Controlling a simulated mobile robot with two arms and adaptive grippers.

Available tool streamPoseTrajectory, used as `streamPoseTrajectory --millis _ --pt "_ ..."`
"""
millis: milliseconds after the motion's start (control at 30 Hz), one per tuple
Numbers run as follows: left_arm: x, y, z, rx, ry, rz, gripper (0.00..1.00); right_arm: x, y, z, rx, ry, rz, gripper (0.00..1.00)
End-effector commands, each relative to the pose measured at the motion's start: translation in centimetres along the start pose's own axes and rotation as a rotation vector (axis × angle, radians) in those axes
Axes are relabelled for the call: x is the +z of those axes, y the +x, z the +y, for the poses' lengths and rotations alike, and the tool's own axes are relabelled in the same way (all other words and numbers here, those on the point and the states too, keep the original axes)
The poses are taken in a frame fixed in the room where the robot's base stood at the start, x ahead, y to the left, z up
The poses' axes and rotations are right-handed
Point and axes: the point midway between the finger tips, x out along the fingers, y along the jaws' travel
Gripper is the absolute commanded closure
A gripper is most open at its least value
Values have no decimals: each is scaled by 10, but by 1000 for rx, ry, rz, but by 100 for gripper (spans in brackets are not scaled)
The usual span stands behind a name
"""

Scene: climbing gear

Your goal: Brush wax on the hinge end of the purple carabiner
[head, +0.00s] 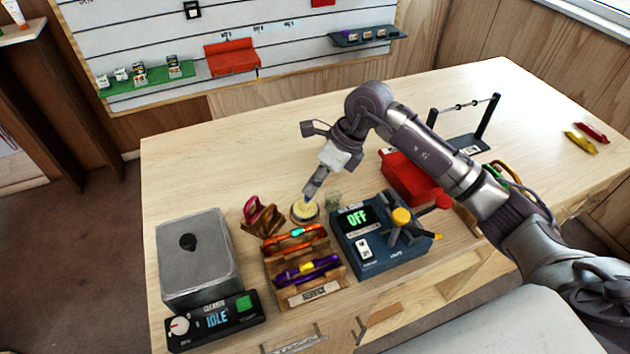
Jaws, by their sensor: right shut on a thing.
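The purple carabiner (288,276), with a yellow part at its middle, lies in the front slot of the wooden service rack (315,292). From here I cannot tell which end is its hinge. My right gripper (318,178) points down over the round tin of yellow wax (304,213), behind the rack. It is shut on a slim brush (308,200), mostly hidden by the fingers. The brush's lower end is at the wax; I cannot tell whether it touches. My left gripper is not in view.
An orange carabiner (294,240) lies in the rack's rear slot. A wooden stand with a pink carabiner (250,208) is left of the tin. A grey cleaner (196,255) reading IDLE stands left, a blue machine (375,255) reading OFF right. A red box (408,178) stands behind it.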

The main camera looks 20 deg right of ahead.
Motion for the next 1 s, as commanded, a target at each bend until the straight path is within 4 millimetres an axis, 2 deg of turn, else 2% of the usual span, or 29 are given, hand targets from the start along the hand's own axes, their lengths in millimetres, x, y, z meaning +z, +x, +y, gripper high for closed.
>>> streamPoseTrajectory --millis 267,1000 --pt "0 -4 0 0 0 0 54 1 -4 2 2 1 5 100" --pt "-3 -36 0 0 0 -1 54 25 -58 16 0 -1 2 100"
